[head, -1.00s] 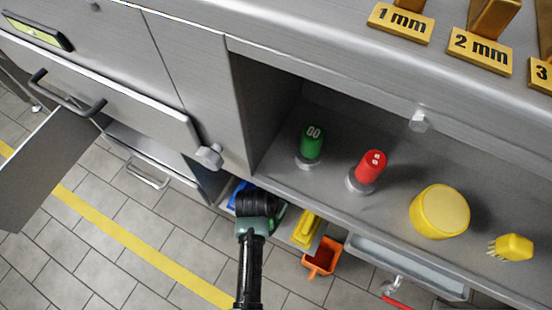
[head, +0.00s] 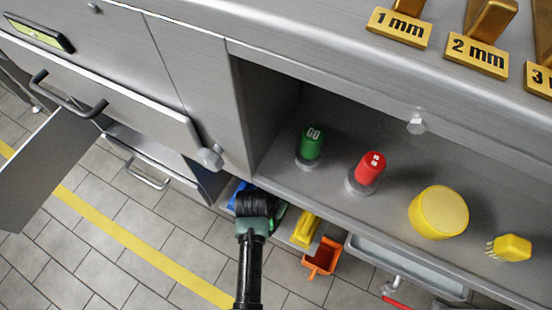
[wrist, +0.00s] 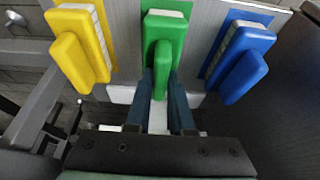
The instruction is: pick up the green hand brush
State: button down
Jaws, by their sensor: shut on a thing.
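The green hand brush (wrist: 165,40) is in the upper middle of the wrist view, between a yellow and a blue one. My gripper (wrist: 161,80) is shut on the lower end of its green handle, one finger on each side.
A yellow brush (wrist: 82,45) and a blue brush (wrist: 238,55) are close on either side. An orange bin (head: 321,258) is to the right in the head view. Above is a shelf (head: 310,187) with a green cylinder (head: 311,143), a red cylinder (head: 370,166) and a yellow drum (head: 439,212).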

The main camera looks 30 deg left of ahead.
notch_tip(320, 180, up, 4)
jog(key=p, duration=0.2)
jog(key=shift+f+p, duration=0.1)
jog(key=shift+p, duration=0.25)
jog(key=s+p, duration=0.5)
jog(key=s, duration=1.3)
jog(key=shift+a+f, duration=0.2)
jog(key=shift+a, duration=0.15)
jog(key=c, duration=1.4)
grip_release()
grip_shut()
